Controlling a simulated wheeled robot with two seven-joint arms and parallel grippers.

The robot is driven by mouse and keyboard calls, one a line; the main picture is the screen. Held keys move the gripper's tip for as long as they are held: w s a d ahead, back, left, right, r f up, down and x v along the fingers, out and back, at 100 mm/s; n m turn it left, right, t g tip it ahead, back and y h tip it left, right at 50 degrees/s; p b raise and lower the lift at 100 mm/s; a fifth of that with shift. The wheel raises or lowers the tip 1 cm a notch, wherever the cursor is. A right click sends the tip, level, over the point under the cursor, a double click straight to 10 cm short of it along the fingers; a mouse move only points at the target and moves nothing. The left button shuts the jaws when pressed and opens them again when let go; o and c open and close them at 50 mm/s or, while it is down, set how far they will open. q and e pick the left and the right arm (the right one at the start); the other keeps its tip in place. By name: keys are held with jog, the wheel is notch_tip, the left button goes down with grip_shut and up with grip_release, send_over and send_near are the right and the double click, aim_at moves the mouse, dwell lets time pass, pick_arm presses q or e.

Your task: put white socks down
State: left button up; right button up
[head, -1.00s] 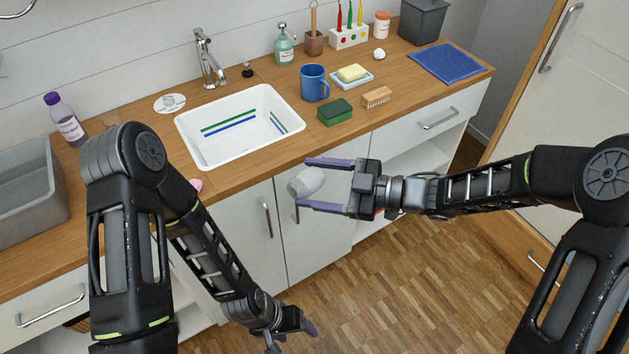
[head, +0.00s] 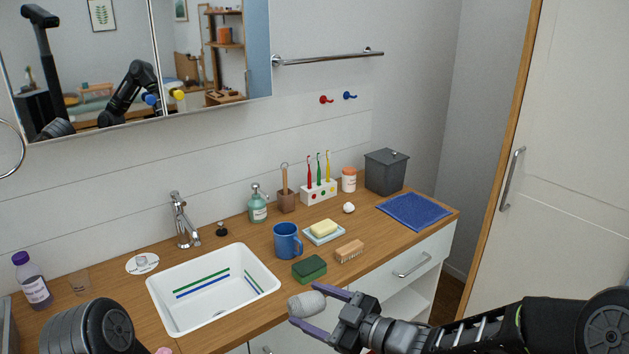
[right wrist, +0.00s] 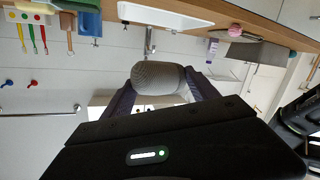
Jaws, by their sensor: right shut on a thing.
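The white socks (head: 307,304), a rolled pale grey-white bundle, are between the purple fingers of my right gripper (head: 312,311) in the head view. The gripper is shut on them and holds them in front of the counter edge, right of the sink basin. In the right wrist view the socks (right wrist: 158,77) show as a ribbed grey roll between the dark fingers. My left gripper is out of view; only part of my left arm shows at the lower left of the head view.
The wooden counter (head: 225,238) holds a white basin (head: 214,318), a blue mug (head: 287,241), a green sponge (head: 309,268), a wooden brush (head: 349,251), a soap dish (head: 323,236) and a folded blue cloth (head: 414,211). A grey bin (head: 386,172) stands at the back right. The basin looks empty.

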jog(key=w+d+f+m+t+h, duration=0.2)
jog(key=d+m+h, duration=0.3)
jog(key=d, duration=0.5)
jog(key=w+d+f+m+t+h, duration=0.2)
jog(key=d+m+t+h, duration=0.2)
jog(key=d+h, duration=0.4)
jog(key=shift+w+d+f+m+t, duration=0.2)
jog(key=shift+d+m+t, duration=0.2)
jog(key=shift+d+m, duration=0.65)
jog(key=shift+d, duration=0.1)
jog(key=s, duration=0.1)
jog(key=s+r, duration=0.2)
jog(key=s, duration=0.1)
jog(key=shift+n, duration=0.25)
jog(key=s+a+f+n+g+y, duration=0.1)
jog(key=a+n+g+y, duration=0.2)
jog(key=a, duration=0.3)
jog(key=s+a+f+n+g+y, duration=0.2)
jog(key=a+n+g+y, duration=0.1)
jog(key=a+n+y, duration=0.2)
jog(key=s+a+f+n+g+y, duration=0.1)
jog(key=a+n+g+y, duration=0.2)
jog(key=a+y, duration=0.3)
jog(key=shift+s+a+f+n, duration=0.25)
jog(key=shift+a+f+n, duration=0.15)
jog(key=shift+a+n, duration=0.25)
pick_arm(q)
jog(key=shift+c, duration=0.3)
